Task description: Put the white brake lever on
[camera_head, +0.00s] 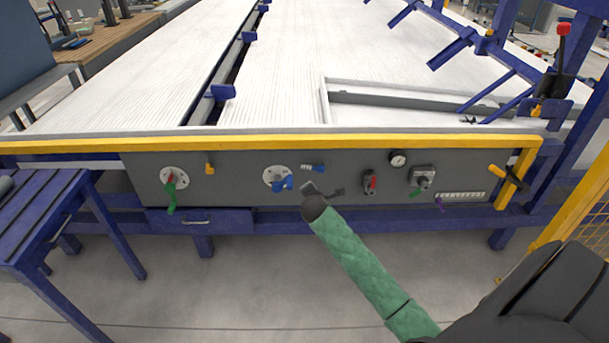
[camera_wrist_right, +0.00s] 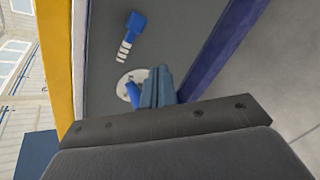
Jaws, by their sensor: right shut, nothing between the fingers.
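A grey control panel (camera_head: 235,188) spans the front of the machine. On it is a round white plate (camera_head: 272,174) with a blue lever (camera_head: 283,185); in the right wrist view the plate (camera_wrist_right: 123,85) and blue lever (camera_wrist_right: 133,93) are partly covered by my fingers. A small blue handle with white bands (camera_head: 313,168) sits up and to the right of the plate, and shows in the right wrist view (camera_wrist_right: 131,35). I cannot tell which one is the white brake lever. My right gripper (camera_head: 308,187) is shut and empty, just right of the blue lever; contact is unclear. My left gripper is out of view.
Farther left is a plate with a red and green lever (camera_head: 170,188). To the right are a red handle (camera_head: 370,182), a gauge (camera_head: 397,159) and a green knob (camera_head: 418,188). A yellow rail (camera_head: 330,141) runs above the panel. The floor in front is clear.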

